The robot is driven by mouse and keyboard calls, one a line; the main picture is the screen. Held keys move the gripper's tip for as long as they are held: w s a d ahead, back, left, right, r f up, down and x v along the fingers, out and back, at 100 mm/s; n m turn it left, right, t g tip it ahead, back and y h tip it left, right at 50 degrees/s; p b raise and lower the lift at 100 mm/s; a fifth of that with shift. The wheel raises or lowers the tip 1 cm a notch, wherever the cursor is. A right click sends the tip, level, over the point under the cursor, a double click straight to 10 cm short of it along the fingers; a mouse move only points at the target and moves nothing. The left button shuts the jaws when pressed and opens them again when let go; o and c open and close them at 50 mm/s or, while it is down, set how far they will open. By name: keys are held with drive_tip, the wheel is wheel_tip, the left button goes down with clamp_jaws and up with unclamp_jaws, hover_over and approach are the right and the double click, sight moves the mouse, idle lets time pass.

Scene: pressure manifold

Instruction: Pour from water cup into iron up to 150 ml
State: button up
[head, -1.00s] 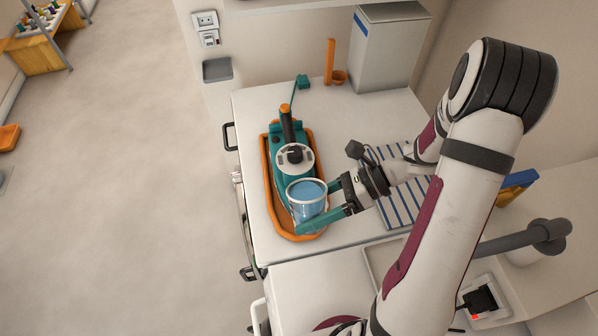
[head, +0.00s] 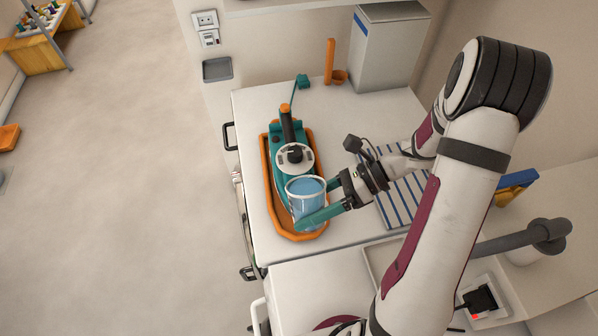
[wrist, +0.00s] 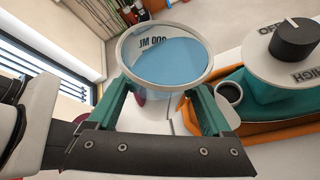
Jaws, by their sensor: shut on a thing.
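The clear water cup (head: 306,190), with blue water in it, is held over the near end of the iron. My gripper (head: 322,205) is shut on the cup, its teal fingers on either side of it. In the wrist view the cup (wrist: 165,62) looks slightly tilted, with the water below its rim and no stream visible. The teal iron (head: 277,151) with a dark handle and a grey dial sits in an orange tray (head: 270,190). In the wrist view a dark round opening (wrist: 229,92) on the iron is just right of the cup.
A blue-striped cloth (head: 402,200) lies right of the tray under my arm. A grey box (head: 388,50) and an orange holder (head: 331,62) stand at the back. The iron's plug (head: 302,81) lies behind the tray. The white counter (head: 250,110) is clear at back left.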

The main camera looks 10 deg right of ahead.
sight(315, 228)
drive_tip(key=shift+w+r+m+g, duration=0.4)
drive_tip(key=shift+w+g, duration=0.1)
idle(1.8)
drive_tip(key=shift+w+r+m+g, duration=0.15)
drive_tip(key=shift+r+m+g, duration=0.45)
drive_tip(key=shift+r+m, duration=0.1)
idle(2.9)
drive_tip(key=shift+s+f+n+t, duration=0.25)
drive_tip(key=shift+f+n+t, duration=0.2)
drive_tip(key=shift+f+t, duration=0.05)
drive_tip(key=shift+s+f+n+t, duration=0.2)
drive_tip(key=shift+f+n+t, duration=0.25)
drive_tip(key=shift+t, duration=0.05)
drive_tip(key=shift+s+f+n+t, duration=0.8)
drive_tip(key=shift+s+n, duration=0.2)
drive_tip(key=shift+s, duration=0.05)
drive_tip(key=shift+s+f+n+t+b, duration=0.3)
drive_tip(key=shift+s+f+n+t, duration=0.3)
drive_tip(key=shift+n+t, duration=0.3)
wheel_tip(315, 228, up, 5)
drive_tip(key=shift+s, duration=0.1)
drive_tip(key=shift+s+d+f, duration=0.15)
drive_tip(key=shift+s+f, duration=0.15)
drive_tip(key=shift+s, duration=0.1)
